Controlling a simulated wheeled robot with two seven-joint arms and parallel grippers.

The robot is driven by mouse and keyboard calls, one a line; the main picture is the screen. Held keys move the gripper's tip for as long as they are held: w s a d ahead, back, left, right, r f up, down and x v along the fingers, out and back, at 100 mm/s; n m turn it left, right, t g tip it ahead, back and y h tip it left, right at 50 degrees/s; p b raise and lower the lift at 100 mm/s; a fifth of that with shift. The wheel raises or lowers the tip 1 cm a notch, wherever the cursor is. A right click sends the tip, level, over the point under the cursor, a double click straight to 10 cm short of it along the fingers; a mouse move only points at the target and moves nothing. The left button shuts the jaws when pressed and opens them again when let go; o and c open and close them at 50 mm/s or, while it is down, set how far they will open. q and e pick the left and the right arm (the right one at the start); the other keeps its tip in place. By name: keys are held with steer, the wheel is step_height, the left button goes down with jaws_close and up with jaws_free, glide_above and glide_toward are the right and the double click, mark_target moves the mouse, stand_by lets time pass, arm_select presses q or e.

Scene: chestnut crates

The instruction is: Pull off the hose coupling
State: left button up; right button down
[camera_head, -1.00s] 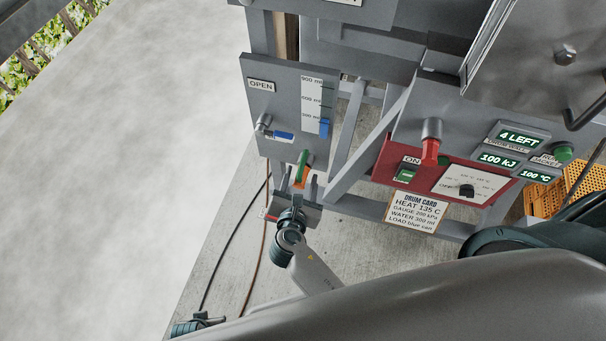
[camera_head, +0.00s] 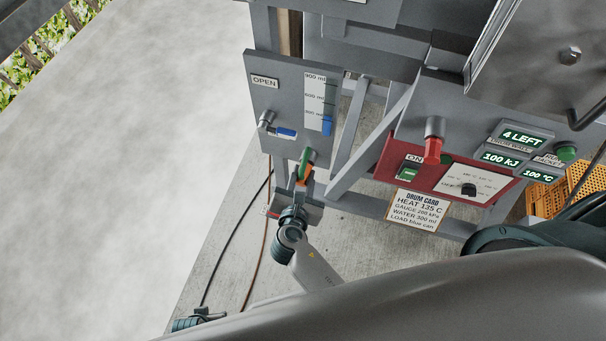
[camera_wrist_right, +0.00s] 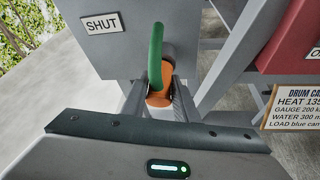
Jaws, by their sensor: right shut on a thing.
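The orange coupling (camera_head: 304,173) sits below the steel fitting under the grey valve panel, with a curved green part above it. In the right wrist view the orange coupling (camera_wrist_right: 160,90) is between the two fingers, and the green part (camera_wrist_right: 156,50) rises out of its top. My right gripper (camera_head: 302,184) is shut on the coupling from below. In the right wrist view, the fingers of my right gripper (camera_wrist_right: 160,98) lie on both sides of it. The coupling's far side, by the fitting, is hidden.
The panel (camera_head: 262,105) has a blue-handled valve (camera_head: 284,133) and a sight gauge (camera_head: 316,103). A red control box (camera_head: 440,180) and a drum card (camera_head: 416,210) are on the right. A grey frame strut stands close right of the gripper. Pale floor is clear on the left.

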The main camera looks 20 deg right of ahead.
mark_target(299, 184)
steer(key=shift+s+a, duration=0.3)
steer(key=shift+s, duration=0.15)
stand_by(0.3)
steer(key=c, duration=2.3)
jaws_free()
jaws_close()
steer(key=shift+s+a, duration=0.1)
steer(key=shift+s, duration=0.05)
steer(key=shift+s+a+p, duration=0.3)
steer(key=shift+s+a, duration=0.15)
steer(key=shift+s, duration=0.2)
steer(key=shift+s+a+p, duration=0.3)
steer(key=shift+s+a, duration=0.1)
steer(key=shift+s, duration=0.2)
